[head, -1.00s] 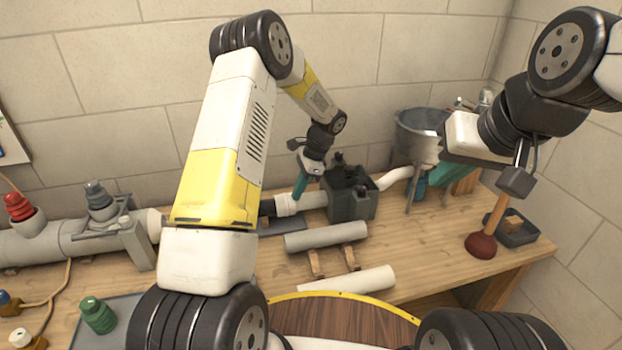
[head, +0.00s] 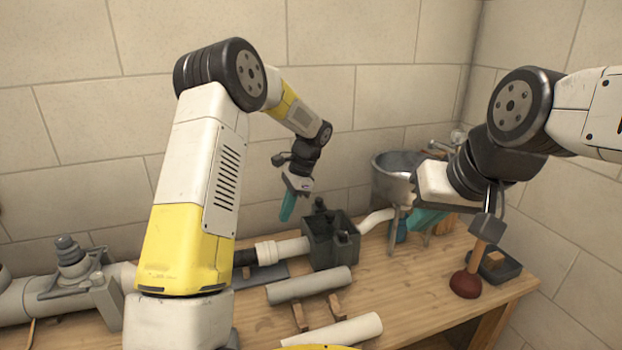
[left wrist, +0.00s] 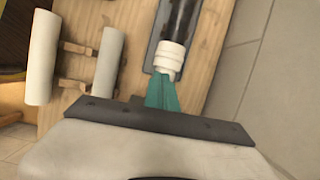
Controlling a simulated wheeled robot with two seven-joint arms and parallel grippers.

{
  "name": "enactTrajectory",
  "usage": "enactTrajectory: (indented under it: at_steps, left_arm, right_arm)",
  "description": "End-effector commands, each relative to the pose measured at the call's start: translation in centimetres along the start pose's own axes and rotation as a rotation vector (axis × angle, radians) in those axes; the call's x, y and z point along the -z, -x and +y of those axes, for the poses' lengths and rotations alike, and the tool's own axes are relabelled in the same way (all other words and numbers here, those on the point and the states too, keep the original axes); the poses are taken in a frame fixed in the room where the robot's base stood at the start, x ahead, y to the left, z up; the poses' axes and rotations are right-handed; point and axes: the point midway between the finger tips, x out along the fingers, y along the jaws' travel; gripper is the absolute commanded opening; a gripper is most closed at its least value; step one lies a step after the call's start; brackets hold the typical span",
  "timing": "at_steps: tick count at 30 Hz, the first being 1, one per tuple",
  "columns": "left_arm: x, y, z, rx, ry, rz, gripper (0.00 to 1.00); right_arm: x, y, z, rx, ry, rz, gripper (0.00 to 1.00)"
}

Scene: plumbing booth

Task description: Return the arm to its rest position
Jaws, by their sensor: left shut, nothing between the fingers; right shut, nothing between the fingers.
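My left gripper (head: 287,207) has its teal fingers together and empty, pointing down in front of the wall in the head view. It hangs above the pipe with a white collar (head: 282,250), left of the dark grey box (head: 330,243). In the left wrist view the teal fingers (left wrist: 162,95) appear over the end of the white collar (left wrist: 170,60); their distance from it is hard to judge there. My right arm comes in from the right, and its shut, empty gripper (head: 428,219) is near the metal sink, its fingers partly hidden by its body.
Grey pipe (head: 309,285) and white pipe (head: 330,335) rest on wooden supports on the bench (head: 395,295). A plunger (head: 466,284) stands at the right beside a black tray (head: 497,265). The metal sink (head: 390,183) is at the back. A large grey pipe (head: 32,298) lies left.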

Motion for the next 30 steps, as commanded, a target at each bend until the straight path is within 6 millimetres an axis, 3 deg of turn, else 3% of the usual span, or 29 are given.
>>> enactTrajectory:
  at_steps: [6,15,22,30]
  left_arm:
    - [-5.2,6.4,3.0,0.037,0.196,0.136,0.00]
    - [-11.9,12.1,9.6,0.049,0.490,0.352,0.00]
    - [-16.0,14.2,15.4,0.032,0.716,0.536,0.00]
    - [-19.1,14.5,21.8,-0.020,0.958,0.758,0.00]
  right_arm:
    - [0.0,0.0,0.0,0.000,0.000,0.000,0.00]
    - [0.0,0.0,0.0,0.000,0.000,0.000,0.00]
    - [0.0,0.0,0.0,0.000,0.000,0.000,0.00]
    - [0.0,0.0,0.0,0.000,0.000,0.000,0.00]
